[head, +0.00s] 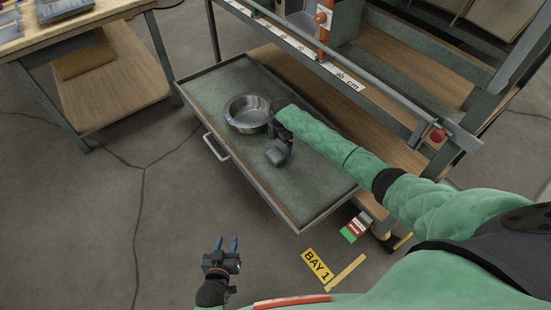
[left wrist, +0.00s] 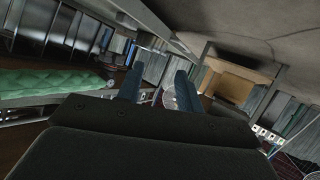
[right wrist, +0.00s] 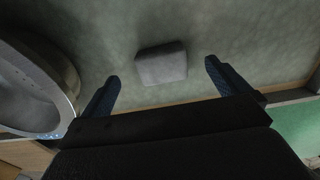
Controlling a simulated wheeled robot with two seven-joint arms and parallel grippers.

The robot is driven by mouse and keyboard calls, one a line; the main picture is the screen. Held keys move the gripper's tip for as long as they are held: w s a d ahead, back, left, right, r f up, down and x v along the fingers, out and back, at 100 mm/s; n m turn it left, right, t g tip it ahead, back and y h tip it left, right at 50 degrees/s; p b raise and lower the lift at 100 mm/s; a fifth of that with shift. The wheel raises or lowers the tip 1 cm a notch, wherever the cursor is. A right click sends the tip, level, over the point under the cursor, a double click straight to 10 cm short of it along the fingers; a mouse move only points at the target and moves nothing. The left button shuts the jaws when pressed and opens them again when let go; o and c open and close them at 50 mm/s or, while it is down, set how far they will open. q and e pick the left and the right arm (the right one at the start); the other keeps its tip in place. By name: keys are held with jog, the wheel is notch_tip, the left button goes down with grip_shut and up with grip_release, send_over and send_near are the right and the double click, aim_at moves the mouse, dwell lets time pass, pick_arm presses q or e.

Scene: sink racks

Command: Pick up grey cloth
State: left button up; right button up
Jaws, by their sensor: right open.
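The grey cloth (right wrist: 162,63) is a small folded, block-like piece on the green-grey drawer surface. In the right wrist view it lies beyond and between the two spread fingertips, with surface showing around it. In the head view the cloth (head: 275,157) is right of and in front of the metal bowl, partly beside my right gripper (head: 282,135). My right gripper (right wrist: 162,71) is open and empty over the drawer; its fingers are hard to make out in the head view. My left gripper (head: 226,243) is open and empty, low in front of the drawer; its spread fingers show in the left wrist view (left wrist: 157,85).
The metal bowl (head: 247,114) stands close beside my right gripper; its rim also shows in the right wrist view (right wrist: 40,85). The pulled-out drawer (head: 205,85) has raised edges and a front handle (head: 216,147). A rail (head: 350,80) runs above its back. A workbench (head: 75,38) stands left.

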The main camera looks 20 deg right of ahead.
aim_at(277, 153)
notch_tip(277, 153, down, 2)
jog(key=shift+a+f, duration=0.1)
jog(key=shift+f, duration=0.1)
pick_arm(q)
jog(key=w+r+t, duration=0.2)
jog(key=r+t, duration=0.1)
jog(key=r, duration=0.5)
jog(key=w+r+t+h+b, duration=0.1)
jog(key=w+r+t, duration=0.1)
jog(key=r, duration=0.6)
jog(key=shift+w+t, duration=0.4)
jog(key=shift+w, duration=0.2)
pick_arm(e)
jog(key=f, duration=0.2)
jog(key=a+f, duration=0.1)
jog(key=f, duration=0.2)
jog(key=shift+s, duration=0.15)
pick_arm(q)
jog(key=shift+d, duration=0.1)
pick_arm(e)
jog(key=c, duration=1)
